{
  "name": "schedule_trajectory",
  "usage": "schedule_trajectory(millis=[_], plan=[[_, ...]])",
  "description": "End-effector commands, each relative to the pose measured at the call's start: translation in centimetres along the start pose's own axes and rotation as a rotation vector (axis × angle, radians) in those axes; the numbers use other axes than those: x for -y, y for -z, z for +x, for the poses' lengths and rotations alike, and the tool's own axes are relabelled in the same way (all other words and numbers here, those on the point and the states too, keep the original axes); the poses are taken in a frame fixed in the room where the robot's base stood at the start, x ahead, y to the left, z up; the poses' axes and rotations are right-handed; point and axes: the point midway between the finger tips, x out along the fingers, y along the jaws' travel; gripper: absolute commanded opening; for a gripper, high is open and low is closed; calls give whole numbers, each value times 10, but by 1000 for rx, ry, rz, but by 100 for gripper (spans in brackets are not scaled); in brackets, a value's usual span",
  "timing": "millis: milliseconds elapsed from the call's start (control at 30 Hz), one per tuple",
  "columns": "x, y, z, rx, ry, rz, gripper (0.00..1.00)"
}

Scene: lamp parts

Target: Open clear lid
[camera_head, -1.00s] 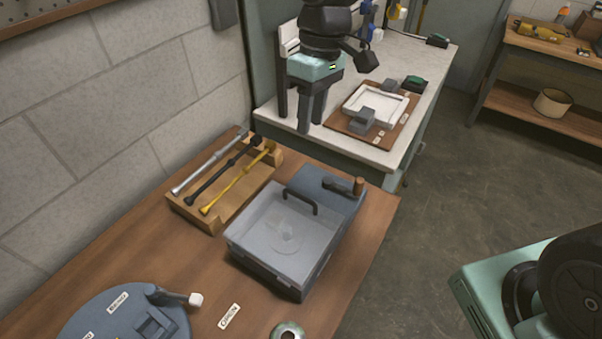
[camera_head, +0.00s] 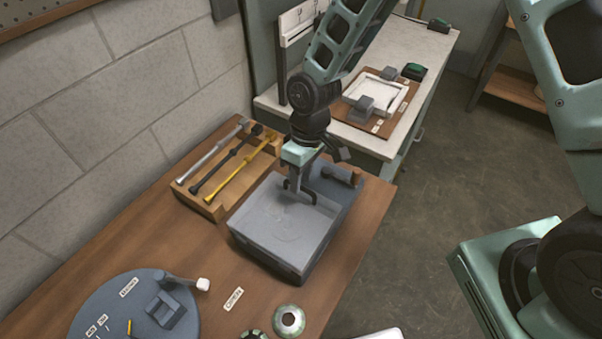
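The clear lid (camera_head: 283,226) lies flat and closed on a grey box (camera_head: 267,260) on the wooden table. Its dark handle was plain earlier and is now mostly hidden by my gripper. My gripper (camera_head: 299,194) points down over the far part of the lid, at the handle. A dark curved piece shows at the fingertips. I cannot tell whether the fingers are around the handle or only close to it, nor how far apart they are.
A wooden rack (camera_head: 219,203) with three rods stands left of the box. A blue-grey round plate (camera_head: 133,308) with labels lies at the front left. A white bench (camera_head: 432,57) with a brown board (camera_head: 393,119) stands behind.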

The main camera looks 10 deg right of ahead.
Motion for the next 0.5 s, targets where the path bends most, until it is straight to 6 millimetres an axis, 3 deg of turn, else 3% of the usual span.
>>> schedule_trajectory(millis=[367,467,500], plan=[[0,0,6,-1,0,-1,33],[0,0,6,-1,0,0,5],[0,0,6,-1,0,0,0]])
